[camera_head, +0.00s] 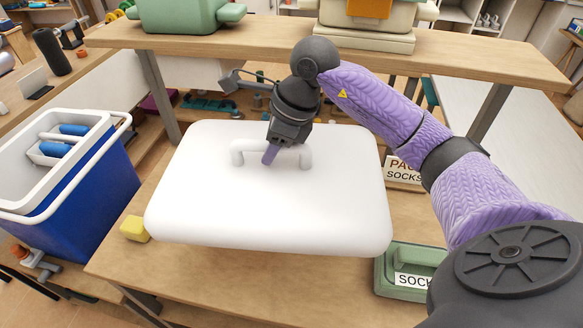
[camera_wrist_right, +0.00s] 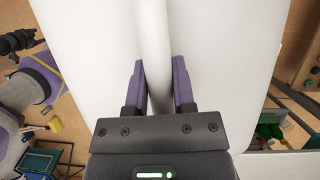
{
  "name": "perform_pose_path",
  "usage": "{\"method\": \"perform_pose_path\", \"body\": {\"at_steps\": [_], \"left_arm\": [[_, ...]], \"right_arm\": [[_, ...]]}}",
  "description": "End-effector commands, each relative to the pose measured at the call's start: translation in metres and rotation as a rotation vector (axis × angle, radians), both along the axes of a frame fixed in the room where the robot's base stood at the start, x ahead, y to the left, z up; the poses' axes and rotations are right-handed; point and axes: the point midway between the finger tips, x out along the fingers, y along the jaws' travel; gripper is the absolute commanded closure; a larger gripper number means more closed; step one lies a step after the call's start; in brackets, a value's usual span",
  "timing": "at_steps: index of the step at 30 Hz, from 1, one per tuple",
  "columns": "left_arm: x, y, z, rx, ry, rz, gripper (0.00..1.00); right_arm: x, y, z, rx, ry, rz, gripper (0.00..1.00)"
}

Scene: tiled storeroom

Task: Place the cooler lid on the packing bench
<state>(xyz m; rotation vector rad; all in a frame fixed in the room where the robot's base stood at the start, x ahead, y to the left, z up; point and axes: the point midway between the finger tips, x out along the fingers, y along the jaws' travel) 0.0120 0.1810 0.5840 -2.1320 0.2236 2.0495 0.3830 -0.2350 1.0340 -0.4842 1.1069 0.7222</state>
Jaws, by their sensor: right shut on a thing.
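The white cooler lid (camera_head: 265,205) is a broad slab with rounded corners and an arched handle (camera_head: 305,157). My right gripper (camera_head: 270,154) is shut on that handle from above. In the right wrist view, the purple fingers of the right gripper (camera_wrist_right: 164,85) stand on both sides of the handle bar (camera_wrist_right: 152,40), with the white lid (camera_wrist_right: 225,60) beyond. The lid lies over the wooden packing bench (camera_head: 195,278) and hides much of its top. I cannot tell whether it touches the bench. My left gripper is not in view.
The open blue cooler (camera_head: 95,195) stands at the left with blue-and-white items inside. A yellow block (camera_head: 134,229) is by the lid's left corner. A green box labelled SOCKS (camera_head: 390,280) is at the front right. A raised shelf (camera_head: 240,45) crosses behind.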

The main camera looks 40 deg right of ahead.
Motion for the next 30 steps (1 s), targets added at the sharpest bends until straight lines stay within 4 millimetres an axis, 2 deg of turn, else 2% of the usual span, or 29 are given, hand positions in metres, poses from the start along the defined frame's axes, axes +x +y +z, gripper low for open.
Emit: {"method": "perform_pose_path", "body": {"at_steps": [2, 3, 9, 14, 17, 19, 22, 30], "left_arm": [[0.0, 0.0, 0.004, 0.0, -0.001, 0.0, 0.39], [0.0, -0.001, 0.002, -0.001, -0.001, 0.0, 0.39], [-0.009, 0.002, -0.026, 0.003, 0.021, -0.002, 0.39], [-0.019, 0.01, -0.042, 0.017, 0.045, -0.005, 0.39], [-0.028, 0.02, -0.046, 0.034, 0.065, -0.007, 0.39], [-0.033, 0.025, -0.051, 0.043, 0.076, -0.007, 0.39], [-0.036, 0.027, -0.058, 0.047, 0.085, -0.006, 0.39], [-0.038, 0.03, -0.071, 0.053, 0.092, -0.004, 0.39]], "right_arm": [[0.001, -0.009, 0.006, 0.0, -0.002, -0.094, 1.0], [0.001, -0.011, 0.003, 0.0, 0.0, -0.129, 1.0], [0.001, -0.01, -0.037, 0.002, 0.003, -0.12, 1.0], [0.001, -0.01, -0.06, 0.002, 0.004, -0.117, 1.0], [0.001, -0.01, -0.07, 0.001, 0.003, -0.117, 1.0], [0.001, -0.01, -0.086, 0.002, 0.005, -0.118, 1.0], [0.001, -0.01, -0.112, 0.003, 0.006, -0.117, 1.0], [0.001, -0.01, -0.153, 0.002, 0.005, -0.117, 1.0]]}}
